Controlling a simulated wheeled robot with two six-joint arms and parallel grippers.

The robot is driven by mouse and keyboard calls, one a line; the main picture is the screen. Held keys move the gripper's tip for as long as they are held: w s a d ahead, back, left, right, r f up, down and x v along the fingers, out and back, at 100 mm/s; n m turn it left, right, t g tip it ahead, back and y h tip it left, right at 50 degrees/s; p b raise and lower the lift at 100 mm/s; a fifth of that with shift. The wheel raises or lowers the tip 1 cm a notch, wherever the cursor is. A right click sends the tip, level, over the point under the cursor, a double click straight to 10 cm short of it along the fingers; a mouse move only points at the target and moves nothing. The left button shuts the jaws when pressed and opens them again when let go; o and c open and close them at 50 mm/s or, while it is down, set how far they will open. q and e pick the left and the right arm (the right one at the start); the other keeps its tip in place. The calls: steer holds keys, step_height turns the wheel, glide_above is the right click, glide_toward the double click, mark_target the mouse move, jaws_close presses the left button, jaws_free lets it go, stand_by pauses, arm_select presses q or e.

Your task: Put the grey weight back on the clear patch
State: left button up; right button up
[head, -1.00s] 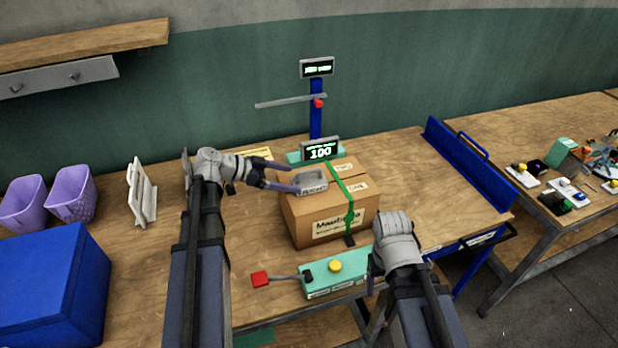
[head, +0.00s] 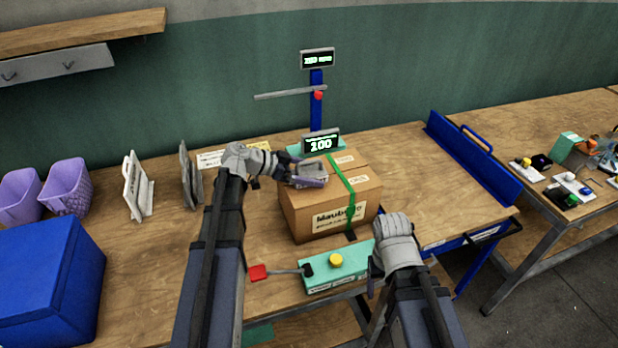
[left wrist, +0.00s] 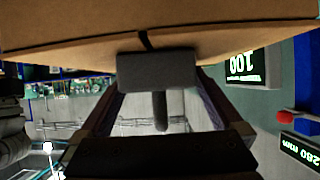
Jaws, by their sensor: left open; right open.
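The grey weight (head: 310,170) sits on top of the cardboard box (head: 330,215), left of the green strap. My left gripper (head: 303,173) is at the weight, jaws open, with one finger on its near side and the other on its far side. In the left wrist view the weight (left wrist: 157,70) is a dark block with a stem between the open fingers, against the box (left wrist: 60,30). Whether the fingers touch it I cannot tell. My right gripper (head: 373,275) is low at the front right, apart from the box and partly hidden. I cannot single out the clear patch.
A display reading 100 (head: 321,144) and a blue post (head: 316,110) stand behind the box. A teal control unit (head: 337,268) with yellow button and red-tipped lever is in front. The table right of the box is clear.

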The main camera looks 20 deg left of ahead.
arm_select(q)
jaws_close()
stand_by(0.8)
steer(key=shift+r, duration=0.1)
